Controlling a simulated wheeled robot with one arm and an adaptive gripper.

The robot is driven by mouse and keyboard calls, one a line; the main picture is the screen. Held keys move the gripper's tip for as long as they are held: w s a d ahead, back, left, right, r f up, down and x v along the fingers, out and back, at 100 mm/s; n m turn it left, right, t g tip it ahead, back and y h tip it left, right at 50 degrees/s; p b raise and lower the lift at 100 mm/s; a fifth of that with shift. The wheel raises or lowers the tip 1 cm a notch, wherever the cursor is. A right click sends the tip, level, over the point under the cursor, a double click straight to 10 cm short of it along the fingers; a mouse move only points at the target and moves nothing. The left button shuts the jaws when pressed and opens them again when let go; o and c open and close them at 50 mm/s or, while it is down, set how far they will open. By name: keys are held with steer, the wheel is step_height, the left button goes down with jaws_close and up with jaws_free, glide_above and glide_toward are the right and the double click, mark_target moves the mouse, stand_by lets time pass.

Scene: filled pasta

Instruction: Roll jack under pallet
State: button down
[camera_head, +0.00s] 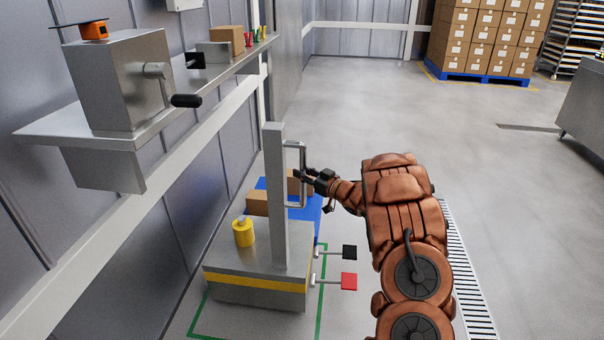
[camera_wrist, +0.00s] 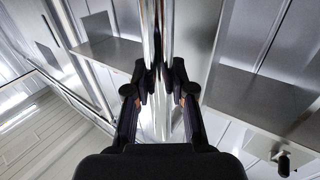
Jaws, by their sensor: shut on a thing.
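The jack has a grey base with a yellow stripe (camera_head: 255,283), an upright column (camera_head: 276,200) and a metal loop handle (camera_head: 303,152). My gripper (camera_head: 308,176) is shut on the handle. In the wrist view, the fingers (camera_wrist: 160,92) close around a shiny vertical bar of the handle (camera_wrist: 155,40). A black pedal (camera_head: 349,252) and a red pedal (camera_head: 349,281) stick out from the jack's right side. A blue platform (camera_head: 309,212) with small cartons shows behind the column; its join to the jack is hidden. A blue pallet (camera_head: 452,74) bears stacked cartons at the far back.
A green outline (camera_head: 320,292) marks the floor around the jack. A wall shelf (camera_head: 150,122) with a crank box (camera_head: 120,85) stands close on the left. A floor drain grate (camera_head: 467,270) runs at right. Open floor (camera_head: 400,100) lies ahead. A metal cabinet (camera_head: 585,105) stands at far right.

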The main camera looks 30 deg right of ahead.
steer(key=shift+w+d+r+p, duration=0.1)
steer(key=shift+w+d+p, duration=0.5)
steer(key=shift+w, duration=0.2)
steer(key=shift+w+d+r+p, duration=0.1)
steer(key=shift+w+d+p, duration=0.5)
steer(key=shift+w, duration=0.15)
steer(key=shift+w+d+f, duration=0.25)
steer(key=shift+w+d, duration=0.2)
steer(key=c, duration=1)
jaws_free()
steer(key=shift+s, duration=0.1)
steer(key=v, duration=1.1)
steer(key=shift+s+d, duration=0.2)
steer(key=shift+s, duration=0.2)
